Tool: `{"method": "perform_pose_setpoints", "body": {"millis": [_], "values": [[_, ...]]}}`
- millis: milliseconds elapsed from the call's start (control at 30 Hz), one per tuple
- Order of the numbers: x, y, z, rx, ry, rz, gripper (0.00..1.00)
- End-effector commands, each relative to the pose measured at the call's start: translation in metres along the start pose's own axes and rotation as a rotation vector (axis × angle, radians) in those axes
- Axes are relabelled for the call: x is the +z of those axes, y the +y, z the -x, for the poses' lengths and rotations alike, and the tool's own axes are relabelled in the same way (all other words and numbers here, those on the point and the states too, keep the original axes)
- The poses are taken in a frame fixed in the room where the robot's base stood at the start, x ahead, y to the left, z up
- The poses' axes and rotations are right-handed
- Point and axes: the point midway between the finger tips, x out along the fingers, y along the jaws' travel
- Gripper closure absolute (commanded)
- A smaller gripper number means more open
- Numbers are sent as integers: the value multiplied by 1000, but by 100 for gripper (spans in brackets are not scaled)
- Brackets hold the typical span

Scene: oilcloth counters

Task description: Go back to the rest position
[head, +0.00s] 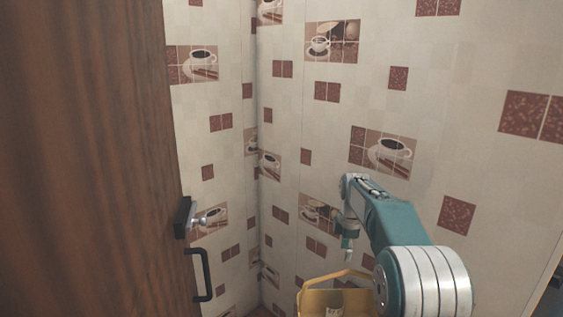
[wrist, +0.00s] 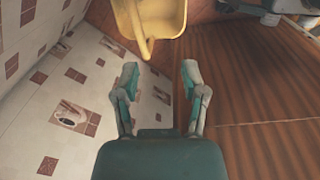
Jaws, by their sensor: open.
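My gripper (wrist: 160,76) is open in the wrist view, with its two fingers spread and nothing between them. In the head view my arm reaches forward on the right, and my gripper (head: 347,250) hangs down at its end, small and partly hidden by the arm. A yellow bucket-like container (wrist: 152,20) lies beyond the fingertips in the wrist view, apart from them. It also shows at the bottom of the head view (head: 312,298), below my gripper, cut off by the frame edge.
A brown wooden door (head: 90,160) with a dark handle (head: 205,275) stands close on the left. Walls covered in coffee-cup oilcloth (head: 430,80) meet in a corner ahead.

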Motion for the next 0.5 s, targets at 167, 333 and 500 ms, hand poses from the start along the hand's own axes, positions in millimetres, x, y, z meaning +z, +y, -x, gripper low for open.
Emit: {"method": "perform_pose_setpoints", "body": {"millis": [167, 333, 500], "values": [[-6, -4, 7, 8, -4, -21, 44], [-8, -9, 15, 16, -6, -53, 44], [-6, -18, 27, 29, -3, -97, 44]]}}
